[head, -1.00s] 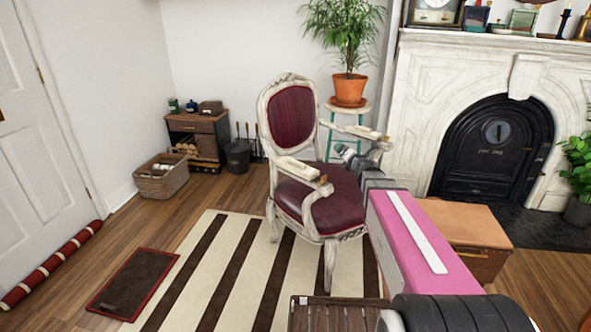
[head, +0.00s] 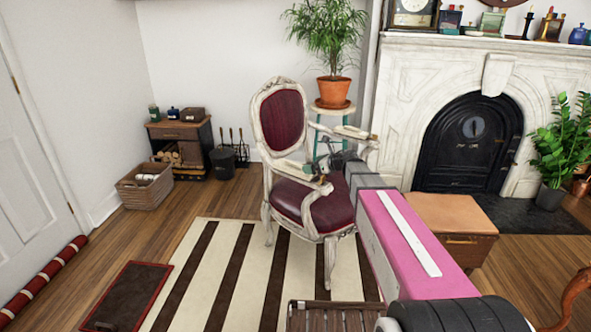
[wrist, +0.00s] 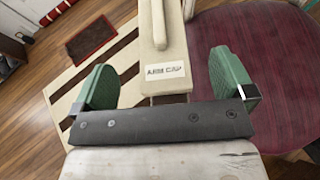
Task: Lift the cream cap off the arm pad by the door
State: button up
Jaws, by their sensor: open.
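The cream cap (head: 291,167) lies along the top of the chair's door-side armrest. In the wrist view the cap (wrist: 158,25) runs away from the camera, with a white "ARM CAP" label (wrist: 165,71) at its near end. My gripper (head: 326,160) is by the front end of that armrest. In the wrist view its green fingers (wrist: 168,80) are spread wide, one on each side of the labelled end, with visible gaps. The gripper is open and empty. The arm pad under the cap is mostly hidden.
The chair's burgundy seat (head: 318,205) lies right of the armrest, and a similar cap (head: 352,131) tops the other armrest. A wooden chest (head: 455,225) stands right of the chair. A potted palm (head: 334,90) is behind. The striped rug (head: 207,255) is clear at left.

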aim_at(296, 168)
jog(key=shift+x, duration=2.8)
jog(key=c, duration=1)
jog(key=shift+r, duration=0.15)
